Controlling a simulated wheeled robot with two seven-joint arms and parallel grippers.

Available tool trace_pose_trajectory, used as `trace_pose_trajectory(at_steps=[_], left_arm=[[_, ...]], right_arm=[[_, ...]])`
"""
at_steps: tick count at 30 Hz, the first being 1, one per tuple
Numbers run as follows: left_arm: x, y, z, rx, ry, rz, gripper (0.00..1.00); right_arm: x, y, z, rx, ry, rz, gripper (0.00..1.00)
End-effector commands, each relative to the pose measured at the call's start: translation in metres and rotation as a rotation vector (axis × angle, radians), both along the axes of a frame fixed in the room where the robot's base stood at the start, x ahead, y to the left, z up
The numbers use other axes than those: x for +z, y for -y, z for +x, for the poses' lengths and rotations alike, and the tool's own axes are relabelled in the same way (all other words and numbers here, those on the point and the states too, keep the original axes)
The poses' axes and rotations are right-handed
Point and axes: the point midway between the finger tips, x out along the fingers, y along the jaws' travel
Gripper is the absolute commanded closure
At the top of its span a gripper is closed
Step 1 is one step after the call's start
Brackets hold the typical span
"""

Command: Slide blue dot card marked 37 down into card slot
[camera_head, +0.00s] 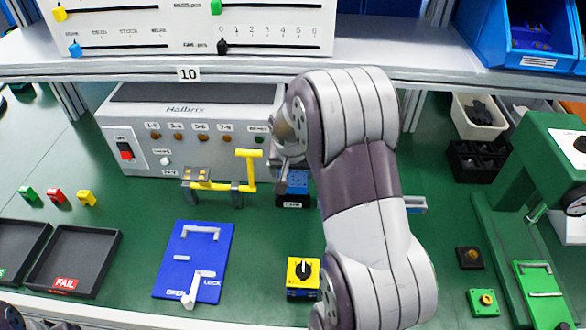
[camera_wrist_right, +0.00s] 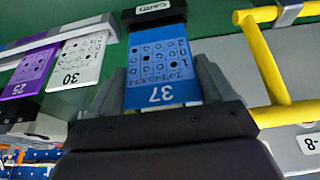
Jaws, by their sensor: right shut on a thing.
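The blue dot card marked 37 (camera_wrist_right: 164,62) is between the two fingers of my right gripper (camera_wrist_right: 160,85), which is shut on its sides. Its far end meets the black card slot (camera_wrist_right: 154,13) in the right wrist view; I cannot tell how deep it sits. In the head view the blue card (camera_head: 298,181) stands at the card slot (camera_head: 294,201), labelled CARD, just in front of the grey Halbrix box. My right gripper (camera_head: 290,168) is partly hidden there by my own arm. My left gripper is not visible.
A yellow-handled bar (camera_head: 250,172) stands close left of the slot. The Halbrix box (camera_head: 200,125) is behind. White card 30 (camera_wrist_right: 78,62) and purple card 25 (camera_wrist_right: 28,75) show in the wrist view. A yellow rotary switch (camera_head: 303,283) and blue board (camera_head: 205,245) lie nearer.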

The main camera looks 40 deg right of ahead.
Motion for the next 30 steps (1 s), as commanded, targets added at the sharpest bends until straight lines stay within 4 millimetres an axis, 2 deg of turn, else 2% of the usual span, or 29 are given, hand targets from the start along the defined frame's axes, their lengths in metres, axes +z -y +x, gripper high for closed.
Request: trace_pose_trajectory(at_steps=[10, 30], left_arm=[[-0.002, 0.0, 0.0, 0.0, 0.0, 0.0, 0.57], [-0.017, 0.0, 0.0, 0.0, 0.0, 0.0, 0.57]], right_arm=[[-0.002, 0.0, 0.0, 0.0, 0.0, 0.0, 0.52], [-0.019, 0.0, 0.0, 0.0, 0.0, 0.0, 0.52]])
